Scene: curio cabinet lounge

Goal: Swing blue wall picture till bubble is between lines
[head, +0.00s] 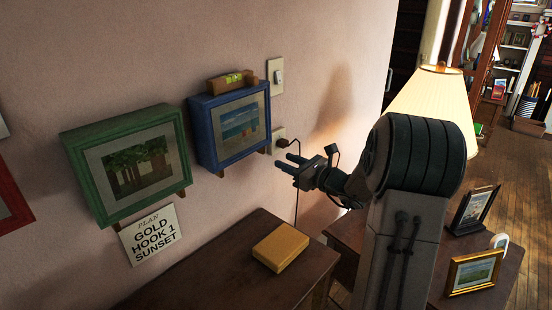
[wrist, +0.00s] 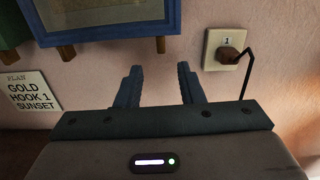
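The blue wall picture (head: 204,150) hangs on the pink wall, with a beach scene inside. A wooden level (head: 220,86) with a yellow-green vial (head: 235,78) sits on its top edge; the bubble is too small to place against the lines.
A green picture (head: 80,165) hangs left of the blue one, above a plan sign (head: 152,235). A socket with plug and cord (wrist: 220,50) and a switch (head: 276,77) are right of it. A yellow box (head: 280,247) lies on the dark cabinet below. A lit lamp (head: 436,95) stands right.

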